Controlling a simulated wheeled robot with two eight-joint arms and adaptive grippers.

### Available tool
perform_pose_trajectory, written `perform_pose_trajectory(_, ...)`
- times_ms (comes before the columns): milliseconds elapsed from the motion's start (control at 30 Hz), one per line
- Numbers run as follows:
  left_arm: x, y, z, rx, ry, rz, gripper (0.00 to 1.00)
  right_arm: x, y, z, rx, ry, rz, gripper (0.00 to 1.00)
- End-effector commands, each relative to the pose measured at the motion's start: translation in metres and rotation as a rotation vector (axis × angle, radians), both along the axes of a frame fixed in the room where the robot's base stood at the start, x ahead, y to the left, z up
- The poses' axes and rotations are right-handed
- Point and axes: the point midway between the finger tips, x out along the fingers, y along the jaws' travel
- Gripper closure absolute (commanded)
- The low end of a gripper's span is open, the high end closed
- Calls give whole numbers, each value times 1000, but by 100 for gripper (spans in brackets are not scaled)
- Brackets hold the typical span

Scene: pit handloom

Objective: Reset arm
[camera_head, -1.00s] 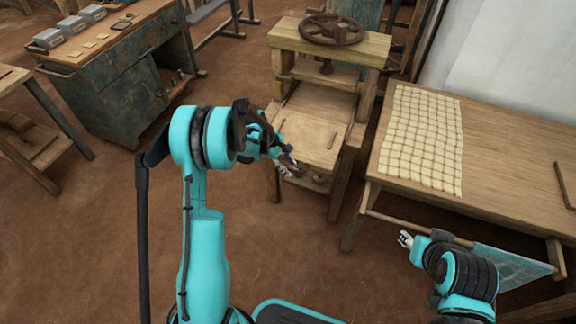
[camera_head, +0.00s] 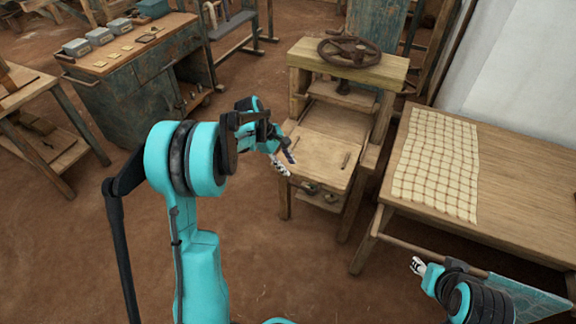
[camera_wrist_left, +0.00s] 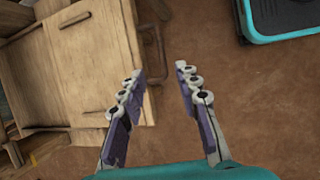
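My left gripper (camera_head: 286,164) is in front of the low wooden press bench in the head view, its fingers over the bench's near left side. In the left wrist view its two fingers (camera_wrist_left: 160,92) stand apart with only brown floor between them, so it is open and empty. My right gripper (camera_head: 417,266) shows small and pale at the lower right, beside the front of the long table. Its fingertips are too small to tell open from shut.
The wooden press (camera_head: 345,75) with a handwheel (camera_head: 349,50) stands ahead. A long table (camera_head: 520,185) with a checked cloth (camera_head: 437,165) is at right. A blue-green workbench (camera_head: 150,90) with grey boxes is at left. Bare floor (camera_head: 80,240) lies at lower left.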

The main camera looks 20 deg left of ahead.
Motion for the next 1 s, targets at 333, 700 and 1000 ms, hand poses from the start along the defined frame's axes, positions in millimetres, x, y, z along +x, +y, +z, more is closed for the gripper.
perform_pose_trajectory(333, -2, -2, 3, 7, -7, -10, 68, 0, 0, 0, 0, 0, 0, 60)
perform_pose_trajectory(700, -72, -48, 81, 255, -244, -384, 68, 0, 0, 0, 0, 0, 0, 60)
perform_pose_trajectory(1000, -162, -79, 115, 553, -465, -822, 68, 0, 0, 0, 0, 0, 0, 60)
